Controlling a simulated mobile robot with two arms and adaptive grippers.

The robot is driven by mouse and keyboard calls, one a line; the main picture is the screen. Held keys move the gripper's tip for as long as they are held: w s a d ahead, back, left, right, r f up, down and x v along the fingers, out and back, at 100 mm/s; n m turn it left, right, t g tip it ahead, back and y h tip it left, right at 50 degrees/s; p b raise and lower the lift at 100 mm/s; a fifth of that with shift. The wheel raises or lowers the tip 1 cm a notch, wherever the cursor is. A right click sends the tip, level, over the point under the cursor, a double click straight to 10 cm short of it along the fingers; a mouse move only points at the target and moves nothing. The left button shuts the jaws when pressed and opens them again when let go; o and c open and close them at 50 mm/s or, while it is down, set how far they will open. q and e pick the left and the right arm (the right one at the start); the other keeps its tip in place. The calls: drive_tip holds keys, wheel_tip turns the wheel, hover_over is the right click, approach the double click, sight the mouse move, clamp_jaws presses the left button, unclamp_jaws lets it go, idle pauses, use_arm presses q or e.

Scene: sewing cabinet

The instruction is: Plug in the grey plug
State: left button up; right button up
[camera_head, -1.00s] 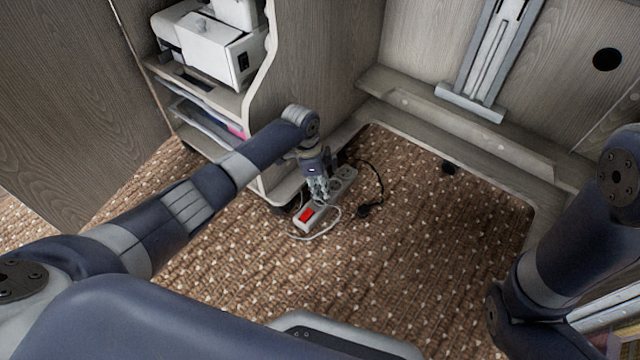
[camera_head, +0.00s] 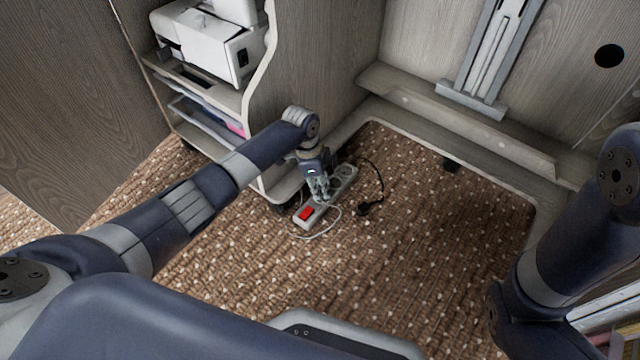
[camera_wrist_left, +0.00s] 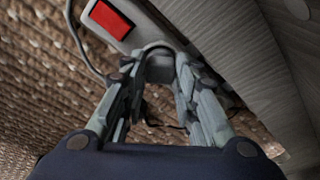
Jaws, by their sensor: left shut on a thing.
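A white power strip (camera_head: 340,183) with a red switch (camera_head: 306,213) lies on the carpet beside the cabinet. It also shows at the top of the left wrist view (camera_wrist_left: 128,38). My left gripper (camera_head: 323,198) points down over the strip, just past the switch. In the left wrist view its fingertips (camera_wrist_left: 162,62) are shut on the grey plug (camera_wrist_left: 160,68), which is at the strip's surface. The fingers hide much of the plug, and I cannot tell how deep it sits in a socket. My right gripper is out of view.
A black plug (camera_head: 365,209) on a black cable lies on the carpet right of the strip. A pale cable (camera_head: 325,234) loops in front of it. The cabinet side panel (camera_head: 300,75) stands close behind the strip. The carpet (camera_head: 420,230) to the right is clear.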

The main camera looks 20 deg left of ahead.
use_arm(q)
drive_tip(key=shift+f, duration=0.1)
drive_tip(key=o, duration=1.7)
drive_tip(key=shift+o, duration=0.2)
drive_tip(key=shift+a, duration=0.15)
